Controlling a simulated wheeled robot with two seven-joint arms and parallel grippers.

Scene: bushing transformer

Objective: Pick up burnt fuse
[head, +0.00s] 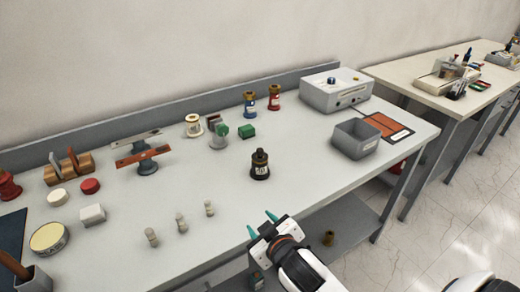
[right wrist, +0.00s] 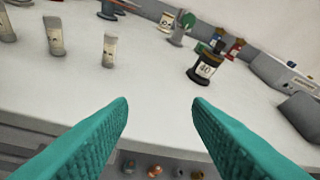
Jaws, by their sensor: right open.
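Three small pale cylindrical fuses stand in a row near the table's front edge: a left one (head: 151,237), a middle one (head: 181,223) and a right one (head: 209,208). They also show at the upper left of the right wrist view, where the nearest (right wrist: 108,50) has small dark marks. I cannot tell which is burnt. My right gripper (head: 261,224) is open and empty at the front edge, to the right of the fuses and apart from them. In the right wrist view its teal fingers (right wrist: 160,105) have only bare tabletop between them. My left gripper is not in view.
A dark bushing (head: 260,167) stands behind my right gripper. A grey open bin (head: 355,139) and a white box (head: 335,92) are at the right. A white block (head: 92,214) and a round tin (head: 49,238) lie left of the fuses. Tabletop around the fuses is clear.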

